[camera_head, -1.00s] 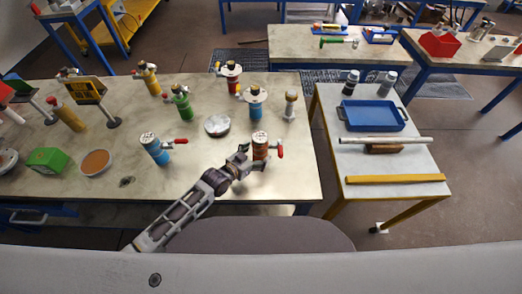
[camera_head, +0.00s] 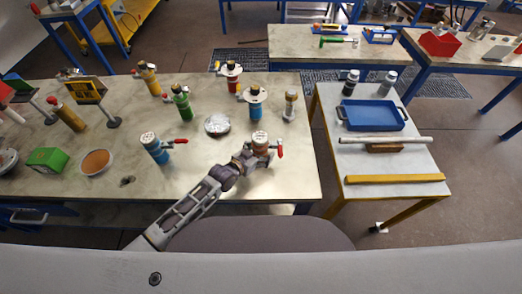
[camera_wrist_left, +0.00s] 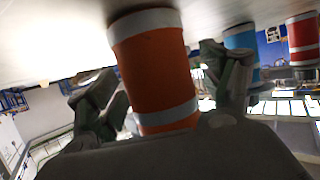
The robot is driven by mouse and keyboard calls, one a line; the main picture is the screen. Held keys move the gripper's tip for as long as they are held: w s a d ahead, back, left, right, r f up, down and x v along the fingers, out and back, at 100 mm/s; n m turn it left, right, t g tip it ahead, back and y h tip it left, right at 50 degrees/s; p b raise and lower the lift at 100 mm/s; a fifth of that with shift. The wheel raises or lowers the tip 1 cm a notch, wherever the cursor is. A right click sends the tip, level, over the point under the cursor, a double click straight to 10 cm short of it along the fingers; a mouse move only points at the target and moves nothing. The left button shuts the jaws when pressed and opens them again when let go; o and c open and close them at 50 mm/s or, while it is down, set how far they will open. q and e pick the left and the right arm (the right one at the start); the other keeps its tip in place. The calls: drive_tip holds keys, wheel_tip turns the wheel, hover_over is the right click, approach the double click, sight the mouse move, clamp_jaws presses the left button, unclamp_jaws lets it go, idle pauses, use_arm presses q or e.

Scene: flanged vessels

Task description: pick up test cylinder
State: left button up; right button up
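An orange cylinder (camera_head: 261,143) with a pale flanged top and a red-handled valve stands upright near the table's front right edge. My left gripper (camera_head: 255,155) is at its near side, low down, and hides part of its body. In the left wrist view the orange cylinder (camera_wrist_left: 158,65), with pale bands, appears between the spread fingers of my left gripper (camera_wrist_left: 165,85). Gaps show between the fingers and the cylinder, so the gripper is open around it. My right gripper is not in view. Which vessel is the test cylinder cannot be told from looks alone.
A blue vessel (camera_head: 154,148) with a red handle stands left of my arm. Behind are a blue flanged vessel (camera_head: 256,102), a red one (camera_head: 231,77), a green one (camera_head: 181,102), a slim cylinder (camera_head: 290,105) and a silver dish (camera_head: 217,125). A side table (camera_head: 385,160) stands right.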

sight(259, 136)
use_arm(q)
drive_tip(key=c, duration=1.2)
drive_tip(key=shift+r, duration=0.15)
drive_tip(key=shift+c, duration=1)
drive_tip(key=shift+r, duration=5)
drive_tip(key=shift+f, duration=0.15)
